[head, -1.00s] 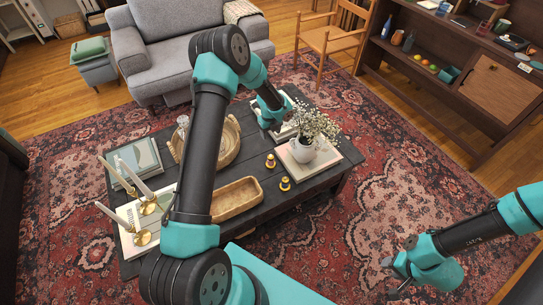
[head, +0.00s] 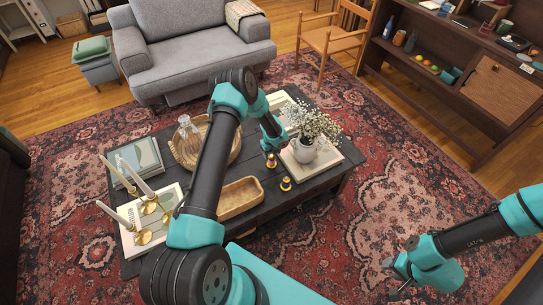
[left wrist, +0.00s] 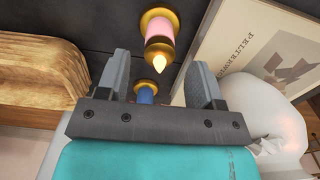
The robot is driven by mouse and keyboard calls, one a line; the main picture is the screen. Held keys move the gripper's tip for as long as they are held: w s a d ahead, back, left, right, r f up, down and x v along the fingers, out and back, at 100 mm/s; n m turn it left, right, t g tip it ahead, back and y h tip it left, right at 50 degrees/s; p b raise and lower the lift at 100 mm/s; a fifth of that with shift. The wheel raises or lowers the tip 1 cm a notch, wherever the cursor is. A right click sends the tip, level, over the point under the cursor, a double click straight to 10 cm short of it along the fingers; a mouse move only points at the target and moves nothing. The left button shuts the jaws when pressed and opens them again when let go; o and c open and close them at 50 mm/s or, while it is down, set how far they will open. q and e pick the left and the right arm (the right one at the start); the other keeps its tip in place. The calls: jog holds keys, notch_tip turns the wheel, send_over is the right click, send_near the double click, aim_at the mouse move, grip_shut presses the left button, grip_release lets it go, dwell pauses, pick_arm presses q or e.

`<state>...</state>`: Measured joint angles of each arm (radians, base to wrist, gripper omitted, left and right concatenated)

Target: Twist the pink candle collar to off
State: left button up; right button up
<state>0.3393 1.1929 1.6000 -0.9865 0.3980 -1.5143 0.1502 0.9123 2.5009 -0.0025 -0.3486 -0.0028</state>
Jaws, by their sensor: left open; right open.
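The pink candle (left wrist: 160,36) stands in a brass collar (left wrist: 157,14) with a glowing flame tip in the left wrist view. In the head view it seems to be the nearer brass piece (head: 286,184). A blue candle (left wrist: 146,95) with brass shows between my left fingers, partly hidden by the gripper body; in the head view it seems to be the farther brass piece (head: 271,161). My left gripper (left wrist: 158,85) is open and empty, by the farther piece, with the pink candle beyond its fingertips. My right gripper (head: 396,276) is open over the rug, away from the table.
A white flower vase (head: 303,148) stands on a book (head: 338,157) right of the candles. A wooden bowl (head: 240,198) lies to their left, and a round tray (head: 235,150) with a glass decanter (head: 188,133) is behind. Tall candles in brass holders (head: 144,237) stand at the table's left.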

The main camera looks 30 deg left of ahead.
aim_at(272, 157)
pick_arm(q)
jog(key=shift+f, duration=1.2)
jog(key=shift+c, duration=0.3)
jog(key=c, duration=0.9)
jog(key=shift+n, duration=0.4)
jog(key=n, duration=1.1)
